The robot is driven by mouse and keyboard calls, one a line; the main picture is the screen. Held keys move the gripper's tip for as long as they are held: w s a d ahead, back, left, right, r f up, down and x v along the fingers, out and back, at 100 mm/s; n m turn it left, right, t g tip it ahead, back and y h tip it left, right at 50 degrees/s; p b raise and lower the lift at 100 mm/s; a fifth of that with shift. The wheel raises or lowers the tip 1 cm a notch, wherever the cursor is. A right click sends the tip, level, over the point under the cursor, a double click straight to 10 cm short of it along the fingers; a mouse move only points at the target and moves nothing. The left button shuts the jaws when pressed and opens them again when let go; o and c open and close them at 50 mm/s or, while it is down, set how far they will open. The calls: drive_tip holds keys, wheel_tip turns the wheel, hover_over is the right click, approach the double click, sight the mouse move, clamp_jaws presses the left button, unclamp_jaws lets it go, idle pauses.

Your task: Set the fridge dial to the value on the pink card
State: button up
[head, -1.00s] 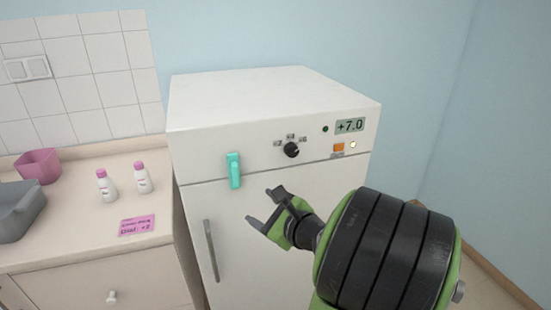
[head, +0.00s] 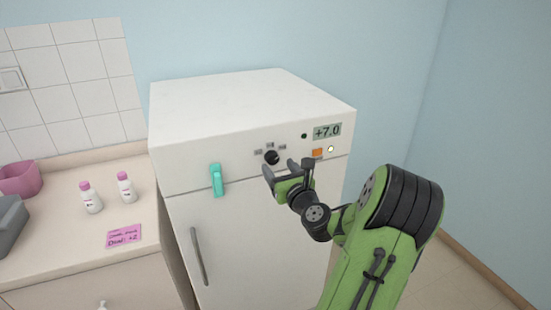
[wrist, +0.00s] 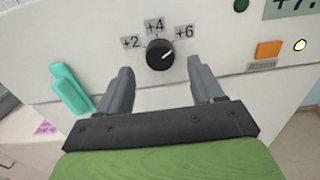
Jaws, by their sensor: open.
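The black fridge dial (head: 271,157) is on the upper front panel of the white fridge (head: 250,95). In the wrist view the dial (wrist: 160,54) sits below the labels +2 (wrist: 131,42), +4 (wrist: 154,25) and +6 (wrist: 184,32). Its white pointer line aims up and right, toward +6. The pink card (head: 124,236) lies on the counter and reads "Dial: +2". My gripper (head: 287,168) is open and empty just below the dial. In the wrist view its two fingers point at the panel on either side of the dial, apart from it.
A teal latch (head: 216,180) is left of the dial. An orange button (head: 317,153), a lit lamp (head: 331,149) and a display (head: 327,131) reading +7.0 are to the right. A long handle (head: 199,257) is on the door. Two pink-capped bottles (head: 91,198) stand on the counter.

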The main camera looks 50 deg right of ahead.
sight(274, 161)
drive_tip(key=x, duration=0.3)
drive_tip(key=shift+w+d, duration=0.1)
drive_tip(key=shift+c, duration=0.3)
drive_tip(key=c, duration=1)
